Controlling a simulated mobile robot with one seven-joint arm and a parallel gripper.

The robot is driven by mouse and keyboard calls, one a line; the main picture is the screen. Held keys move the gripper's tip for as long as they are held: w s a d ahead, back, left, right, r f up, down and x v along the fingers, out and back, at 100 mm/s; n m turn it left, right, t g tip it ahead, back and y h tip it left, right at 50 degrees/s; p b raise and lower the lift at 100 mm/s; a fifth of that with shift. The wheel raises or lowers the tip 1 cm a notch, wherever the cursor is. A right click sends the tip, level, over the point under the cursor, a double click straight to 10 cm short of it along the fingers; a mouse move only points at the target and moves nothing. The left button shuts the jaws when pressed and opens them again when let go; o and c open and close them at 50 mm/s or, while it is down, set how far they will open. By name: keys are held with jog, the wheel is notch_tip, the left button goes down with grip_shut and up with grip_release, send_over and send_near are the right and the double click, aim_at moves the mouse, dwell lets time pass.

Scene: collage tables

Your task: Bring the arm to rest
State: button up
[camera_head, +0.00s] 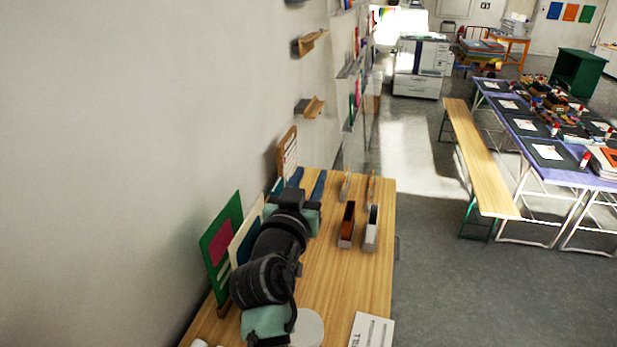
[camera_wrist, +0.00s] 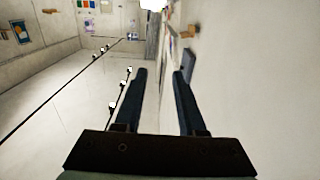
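My arm extends forward over the left side of a wooden table (camera_head: 335,265), close to the wall. My gripper (camera_head: 299,180) is at the table's far end. In the wrist view my gripper (camera_wrist: 160,71) has its two dark blue fingers apart with nothing between them. The wrist view looks along the wall and up into the room, with no tabletop clearly in sight. In the head view my arm hides part of the table's left side.
A green board (camera_head: 222,245) and a cream board stand by the wall, close beside my arm. Two narrow holders, one brown (camera_head: 347,225) and one white (camera_head: 371,228), stand to the right. A printed sheet (camera_head: 371,331) lies at the near edge. Small wooden shelves (camera_head: 311,107) jut from the wall ahead.

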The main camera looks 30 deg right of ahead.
jog(key=shift+w+a+f, duration=0.1)
jog(key=shift+w+a, duration=0.25)
jog(key=shift+s+d, duration=0.1)
jog(key=s+a+r+n+t+y+b, duration=0.3)
jog(key=a+r+t, duration=0.4)
jog(key=a+r, duration=0.7)
jog(key=s+a+r+n+t+y+b, duration=0.3)
jog(key=s+a+r+n+t+y, duration=0.3)
jog(key=s+a+r, duration=0.8)
jog(key=a+t+y, duration=0.1)
jog(key=t+y, duration=0.1)
jog(key=y, duration=0.2)
jog(key=shift+a+r+b, duration=0.3)
jog(key=shift+b, duration=0.1)
jog(key=shift+s, duration=0.1)
jog(key=shift+c, duration=0.2)
